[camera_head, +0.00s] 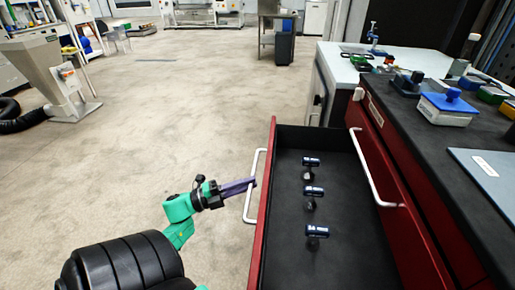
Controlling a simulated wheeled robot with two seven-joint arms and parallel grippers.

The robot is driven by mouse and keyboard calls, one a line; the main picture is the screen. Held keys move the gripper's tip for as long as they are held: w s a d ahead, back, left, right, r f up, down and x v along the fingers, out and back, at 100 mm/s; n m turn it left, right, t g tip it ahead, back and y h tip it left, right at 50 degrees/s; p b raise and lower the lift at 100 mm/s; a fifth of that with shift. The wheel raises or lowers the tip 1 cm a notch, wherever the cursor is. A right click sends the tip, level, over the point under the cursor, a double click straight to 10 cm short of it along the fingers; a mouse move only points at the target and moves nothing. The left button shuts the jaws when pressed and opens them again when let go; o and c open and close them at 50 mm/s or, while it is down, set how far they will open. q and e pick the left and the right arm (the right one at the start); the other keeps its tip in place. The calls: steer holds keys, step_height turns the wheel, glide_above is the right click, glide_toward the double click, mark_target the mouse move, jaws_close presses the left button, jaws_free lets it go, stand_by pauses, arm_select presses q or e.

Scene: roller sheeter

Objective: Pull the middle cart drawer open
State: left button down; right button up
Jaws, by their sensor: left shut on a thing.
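The middle cart drawer (263,215) is red with a black inside and stands pulled out from the red cart (375,118). Its white bar handle (251,205) is on the front face, towards the left. My left gripper (252,183) is shut on this handle, its purple fingers at the bar. Three dark tools with blue labelled tops (314,191) stand in a row inside the drawer. My right gripper does not show in the head view.
Another white handle (372,170) is on the cart face behind the open drawer. The black worktop (415,118) carries a blue-topped box (448,105), a grey panel (485,165) and small tools. The concrete floor to the left is open, with a grey machine (55,80) at far left.

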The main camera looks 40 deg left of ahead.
arm_select(q)
steer(key=shift+s+a+f, duration=0.1)
steer(key=shift+s, duration=0.05)
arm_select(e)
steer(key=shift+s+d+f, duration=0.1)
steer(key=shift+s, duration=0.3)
arm_select(q)
steer(key=c, duration=0.9)
jaws_free()
steer(key=b+v, duration=0.1)
steer(key=v, duration=1.3)
steer(key=shift+s+a, duration=0.15)
steer(key=shift+s, duration=0.1)
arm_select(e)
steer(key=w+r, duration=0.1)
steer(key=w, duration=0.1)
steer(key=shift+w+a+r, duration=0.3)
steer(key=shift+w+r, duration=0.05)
